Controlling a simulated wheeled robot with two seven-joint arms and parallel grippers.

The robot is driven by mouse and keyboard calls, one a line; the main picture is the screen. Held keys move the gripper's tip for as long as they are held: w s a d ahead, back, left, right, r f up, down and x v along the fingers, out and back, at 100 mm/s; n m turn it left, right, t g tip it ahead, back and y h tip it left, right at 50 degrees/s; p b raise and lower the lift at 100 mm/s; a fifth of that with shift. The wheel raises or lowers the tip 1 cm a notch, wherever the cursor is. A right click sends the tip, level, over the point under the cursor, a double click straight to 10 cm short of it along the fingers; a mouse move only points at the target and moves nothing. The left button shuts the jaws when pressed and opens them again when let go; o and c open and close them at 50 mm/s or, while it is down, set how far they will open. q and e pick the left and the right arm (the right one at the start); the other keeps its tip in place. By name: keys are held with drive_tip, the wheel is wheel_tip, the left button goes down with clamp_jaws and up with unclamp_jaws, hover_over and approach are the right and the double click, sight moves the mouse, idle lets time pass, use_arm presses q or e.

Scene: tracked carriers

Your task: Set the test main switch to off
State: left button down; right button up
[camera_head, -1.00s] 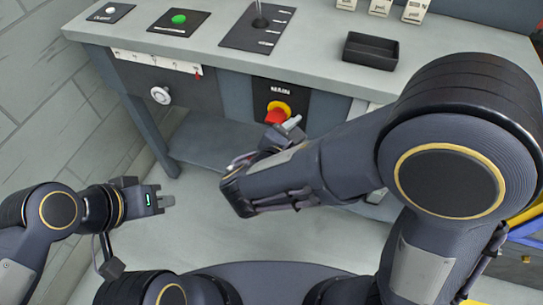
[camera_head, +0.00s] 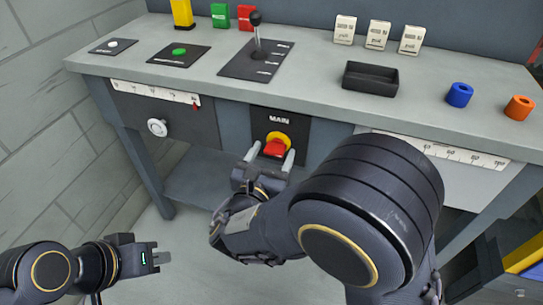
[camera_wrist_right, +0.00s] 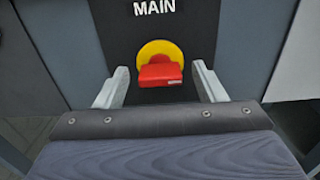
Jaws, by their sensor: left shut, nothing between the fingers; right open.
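The main switch (camera_head: 276,146) is a red handle on a round yellow plate, on a black panel marked MAIN on the front of the bench. In the right wrist view the red handle (camera_wrist_right: 160,75) shows below most of the yellow plate. My right gripper (camera_head: 270,157) is open, with one finger at each side of the red handle. My left gripper (camera_head: 163,258) is shut and empty at the lower left, away from the bench.
The bench top (camera_head: 200,85) carries a lever panel (camera_head: 256,62), a green button panel (camera_head: 178,54), a black tray (camera_head: 370,79), and blue (camera_head: 459,95) and orange (camera_head: 519,108) rings. A white knob (camera_head: 157,127) sits on the front at left.

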drive_tip(key=c, duration=1)
drive_tip(key=shift+r+n+p, duration=0.2)
drive_tip(key=shift+n+p, duration=0.2)
drive_tip(key=shift+p, duration=0.5)
drive_tip(key=n+p, duration=0.6)
drive_tip(key=p, duration=0.2)
drive_tip(key=n+p, duration=0.6)
drive_tip(key=p, duration=0.2)
drive_tip(key=shift+a+f, duration=0.1)
drive_tip(key=shift+a, duration=0.1)
drive_tip(key=n+p, duration=0.2)
drive_tip(key=shift+f+n, duration=0.1)
drive_tip(key=shift+n, duration=0.2)
drive_tip(key=shift+f+n+p, duration=0.2)
drive_tip(key=shift+n+p, duration=0.55)
drive_tip(key=shift+n, duration=0.35)
drive_tip(key=o, duration=1)
